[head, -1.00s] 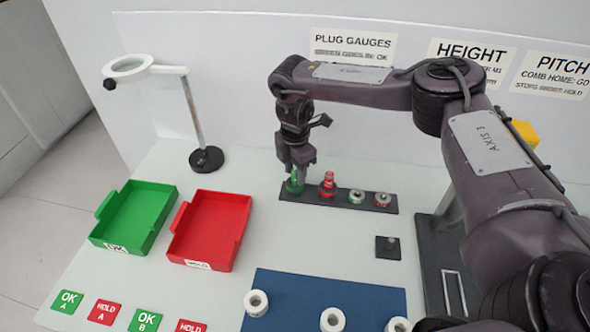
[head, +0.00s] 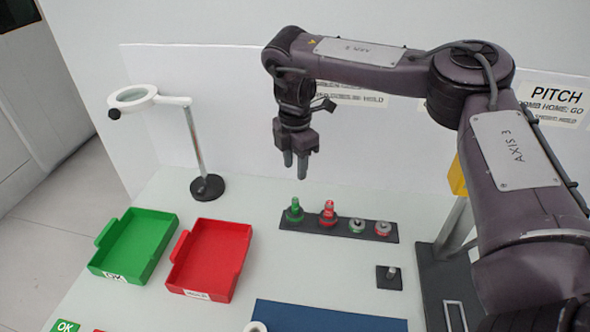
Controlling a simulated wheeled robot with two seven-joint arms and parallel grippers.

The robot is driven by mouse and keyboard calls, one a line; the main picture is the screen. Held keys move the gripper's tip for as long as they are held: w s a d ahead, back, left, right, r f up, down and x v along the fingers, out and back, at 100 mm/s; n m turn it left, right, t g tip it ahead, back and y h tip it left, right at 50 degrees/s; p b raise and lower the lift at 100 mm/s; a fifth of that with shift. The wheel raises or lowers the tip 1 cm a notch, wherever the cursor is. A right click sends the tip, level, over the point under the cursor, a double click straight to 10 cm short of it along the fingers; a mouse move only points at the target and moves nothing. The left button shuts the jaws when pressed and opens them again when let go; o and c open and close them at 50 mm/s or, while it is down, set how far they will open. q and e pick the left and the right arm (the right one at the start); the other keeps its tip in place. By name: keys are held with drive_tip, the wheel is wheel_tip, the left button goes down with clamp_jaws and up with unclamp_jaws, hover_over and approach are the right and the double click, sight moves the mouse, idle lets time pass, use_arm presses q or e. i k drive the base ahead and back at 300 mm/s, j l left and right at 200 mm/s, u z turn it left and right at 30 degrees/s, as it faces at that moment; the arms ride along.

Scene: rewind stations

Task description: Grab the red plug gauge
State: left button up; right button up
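The red plug gauge (head: 328,212) stands upright in the dark rack (head: 345,231), second from the left. The green plug gauge (head: 294,211) stands upright in the rack to its left. My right gripper (head: 295,164) hangs above the rack, pointing down, over the green gauge and a little left of the red one. Its two fingers look slightly apart with nothing between them. Neither gauge is touched. My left gripper is not in view.
Two ring-like pieces, one with green (head: 357,226) and one with red (head: 382,229), sit at the rack's right. A green tray (head: 133,245) and a red tray (head: 211,258) lie left. A magnifier stand (head: 207,187) is behind them. A blue mat (head: 330,318) lies in front.

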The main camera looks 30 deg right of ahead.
sight(329, 208)
drive_tip(key=k+j, duration=0.5)
drive_tip(key=k, duration=0.15)
drive_tip(key=k+j, duration=0.5)
drive_tip(key=k, duration=0.2)
